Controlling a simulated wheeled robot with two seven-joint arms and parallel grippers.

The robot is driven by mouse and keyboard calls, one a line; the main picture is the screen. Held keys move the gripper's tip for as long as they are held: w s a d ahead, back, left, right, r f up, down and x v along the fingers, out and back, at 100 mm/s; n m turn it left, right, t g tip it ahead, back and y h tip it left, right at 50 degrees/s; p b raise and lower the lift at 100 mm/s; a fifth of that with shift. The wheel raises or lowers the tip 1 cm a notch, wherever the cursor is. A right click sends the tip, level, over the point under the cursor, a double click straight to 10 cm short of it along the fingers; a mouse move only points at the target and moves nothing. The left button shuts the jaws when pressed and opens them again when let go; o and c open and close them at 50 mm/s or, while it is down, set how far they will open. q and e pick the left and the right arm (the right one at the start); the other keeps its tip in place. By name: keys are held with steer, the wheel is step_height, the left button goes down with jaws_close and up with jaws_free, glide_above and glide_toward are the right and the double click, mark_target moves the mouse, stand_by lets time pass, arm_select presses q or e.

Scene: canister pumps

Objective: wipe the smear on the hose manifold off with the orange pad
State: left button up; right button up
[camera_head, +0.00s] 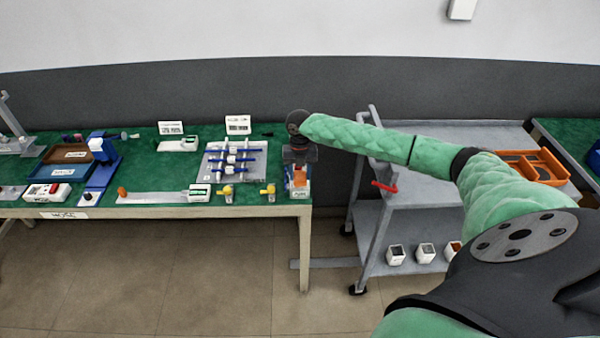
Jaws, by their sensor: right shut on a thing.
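The hose manifold appears to be the grey plate with pale bars and blue fittings (210,174) on the green-topped bench. I cannot make out a smear on it at this size. My right gripper (299,181) points down at the bench's right end, to the right of the manifold. It is shut on the orange pad (301,183), of which only a little orange shows between and below the fingers. A small white labelled holder (299,195) is right under it; I cannot tell whether the pad touches it. My left gripper is out of view.
Yellow valves (227,193) stand in front of the manifold, with a white sign (238,125) behind it. A blue stand (100,165) and trays are further left. A grey cart (430,190) with an orange bin (535,166) stands right of the bench, beneath my right arm.

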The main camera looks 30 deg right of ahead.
steer(key=shift+f, duration=0.4)
steer(key=shift+s+r, duration=0.1)
steer(key=shift+s+a+p, duration=0.35)
steer(key=shift+s+p, duration=0.15)
steer(key=shift+w+d, duration=0.1)
steer(key=shift+w, duration=0.1)
steer(key=shift+w+d+b, duration=0.3)
steer(key=shift+w+d, duration=0.2)
steer(key=shift+w, duration=0.35)
steer(key=shift+s+a+p, duration=0.5)
steer(key=shift+s+p, duration=0.1)
steer(key=shift+s, duration=0.3)
steer(key=shift+s+a+f, duration=0.15)
steer(key=shift+s+f, duration=0.05)
